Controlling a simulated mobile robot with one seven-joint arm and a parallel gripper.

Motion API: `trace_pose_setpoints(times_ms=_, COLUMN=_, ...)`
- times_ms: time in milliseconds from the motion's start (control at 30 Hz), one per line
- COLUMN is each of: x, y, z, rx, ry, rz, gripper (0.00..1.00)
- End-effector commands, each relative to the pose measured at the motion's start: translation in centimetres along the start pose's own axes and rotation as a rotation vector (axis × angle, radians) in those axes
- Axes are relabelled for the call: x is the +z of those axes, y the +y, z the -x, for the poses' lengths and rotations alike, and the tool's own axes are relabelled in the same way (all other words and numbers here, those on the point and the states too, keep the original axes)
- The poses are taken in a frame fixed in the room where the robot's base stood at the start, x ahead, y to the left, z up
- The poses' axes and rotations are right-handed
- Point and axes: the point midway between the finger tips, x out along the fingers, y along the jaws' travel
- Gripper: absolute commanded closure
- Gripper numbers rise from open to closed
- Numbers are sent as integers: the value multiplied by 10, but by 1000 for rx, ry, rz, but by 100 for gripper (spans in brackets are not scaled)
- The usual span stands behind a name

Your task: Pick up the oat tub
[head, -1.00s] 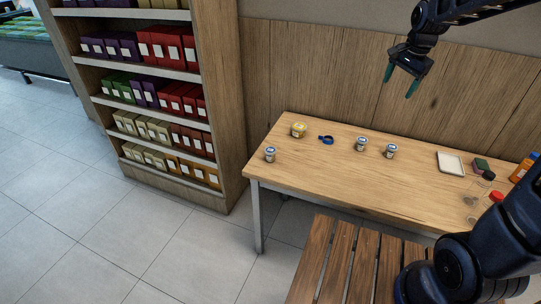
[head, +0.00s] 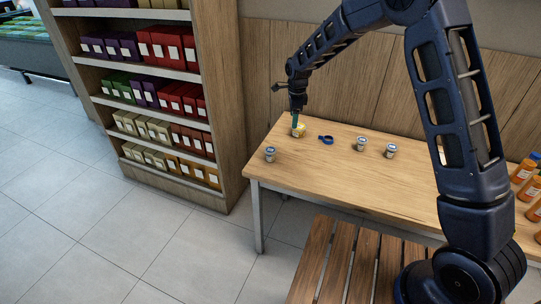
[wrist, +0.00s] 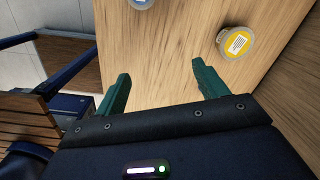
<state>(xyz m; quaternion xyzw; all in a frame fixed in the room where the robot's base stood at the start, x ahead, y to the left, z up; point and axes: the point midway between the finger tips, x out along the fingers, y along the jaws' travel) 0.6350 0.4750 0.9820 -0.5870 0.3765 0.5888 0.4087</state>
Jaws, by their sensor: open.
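A small tub with a yellow lid (head: 300,132) stands at the far left of the wooden table. Its label is too small to read, so I cannot tell whether it is the oat tub. My gripper (head: 296,124) is over that end of the table, pointing down and partly covering the yellow tub. In the wrist view my gripper (wrist: 161,72) is open and empty. The yellow-lidded tub (wrist: 236,43) lies beyond the right fingertip there, outside the gap. Three grey tubs with blue-and-white lids also stand on the table: one front left (head: 270,155), two near the middle (head: 361,144) (head: 391,151).
Orange bottles (head: 524,171) stand at the right end. A wooden wall rises behind the table (head: 330,190), a stocked shelf (head: 150,90) stands left, and a slatted bench (head: 330,265) is in front.

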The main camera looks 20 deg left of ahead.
Motion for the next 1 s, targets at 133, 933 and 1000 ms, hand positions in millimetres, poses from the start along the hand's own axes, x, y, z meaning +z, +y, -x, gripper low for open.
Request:
trace_pose_setpoints(times_ms=133, x=48, y=3, z=-47, rx=22, ry=16, rz=-69, gripper=28)
trace_pose_setpoints(times_ms=933, x=85, y=11, z=-142, rx=35, ry=30, rz=-146, gripper=28)
trace_pose_setpoints(times_ms=1000, x=86, y=11, z=-145, rx=35, ry=30, rz=-145, gripper=28)
